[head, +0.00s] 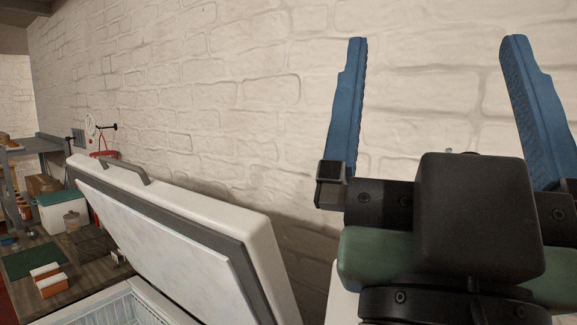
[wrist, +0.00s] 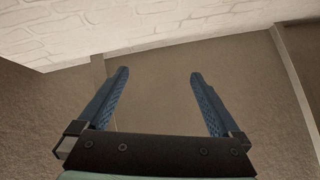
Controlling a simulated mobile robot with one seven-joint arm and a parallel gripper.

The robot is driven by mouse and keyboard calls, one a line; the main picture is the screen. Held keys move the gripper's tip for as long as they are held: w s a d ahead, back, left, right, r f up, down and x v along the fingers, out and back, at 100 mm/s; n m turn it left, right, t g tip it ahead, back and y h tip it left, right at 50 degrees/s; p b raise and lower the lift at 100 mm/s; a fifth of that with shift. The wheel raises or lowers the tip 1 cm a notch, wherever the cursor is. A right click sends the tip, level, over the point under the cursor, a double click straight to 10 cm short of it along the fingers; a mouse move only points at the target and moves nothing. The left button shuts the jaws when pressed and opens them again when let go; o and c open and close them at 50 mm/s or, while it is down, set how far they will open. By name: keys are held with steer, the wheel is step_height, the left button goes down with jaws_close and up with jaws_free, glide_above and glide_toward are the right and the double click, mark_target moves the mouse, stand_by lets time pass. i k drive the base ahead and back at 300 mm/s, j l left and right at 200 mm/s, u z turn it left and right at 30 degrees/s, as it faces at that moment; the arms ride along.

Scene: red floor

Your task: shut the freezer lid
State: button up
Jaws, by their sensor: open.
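The white freezer lid (head: 215,224) stands raised and tilted in the lower left of the head view, with a grey seal and a pale inner panel. A dark handle (head: 125,170) sits on its upper edge. Below it the freezer body (head: 128,305) shows a pale ribbed inside wall. My gripper (head: 432,48) is at the right, in front of the brick wall, with its blue fingers wide apart and empty. It is to the right of the lid and apart from it. In the wrist view my gripper (wrist: 158,75) also shows open, with nothing between the fingers.
A white brick wall (head: 245,85) runs behind the lid and gripper. At the far left a wooden table (head: 82,272) holds a green-lidded white box (head: 62,212), a green mat (head: 33,260) and orange-and-white blocks (head: 50,281). A grey shelf (head: 40,146) stands behind.

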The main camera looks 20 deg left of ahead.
mark_target(222, 262)
steer(key=i+j, duration=0.1)
steer(key=j, duration=1.1)
steer(key=i+j, duration=0.1)
steer(key=j, duration=1.05)
steer(key=i+j, duration=0.1)
steer(key=j, duration=1.1)
steer(key=i+j, duration=0.1)
steer(key=j, duration=1.1)
steer(key=i+z, duration=0.05)
